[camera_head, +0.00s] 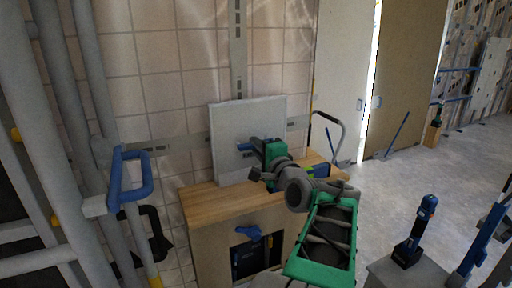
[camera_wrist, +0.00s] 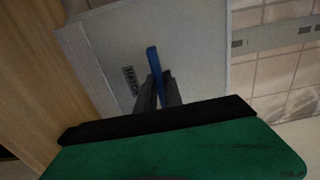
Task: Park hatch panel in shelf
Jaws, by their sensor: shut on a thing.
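The hatch panel (camera_head: 232,122) is a light grey, square board with a blue handle (camera_head: 244,147). It stands nearly upright at the back of a wooden cabinet top, in front of the tiled wall. In the wrist view the panel (camera_wrist: 190,45) fills the upper middle, with a dark label beside the blue handle (camera_wrist: 153,58). My gripper (camera_head: 257,164) is in front of the panel; in the wrist view its dark fingers (camera_wrist: 158,88) are shut on the blue handle. Whether the panel's lower edge touches the top is hard to tell. No shelf is clearly recognisable.
The wooden cabinet (camera_head: 202,203) has an open dark compartment (camera_head: 249,257) at its front holding blue items. Grey pipes and a blue handle (camera_head: 131,181) stand at left. A metal rail (camera_head: 238,50) runs up the wall. Open floor (camera_head: 400,181) lies at right.

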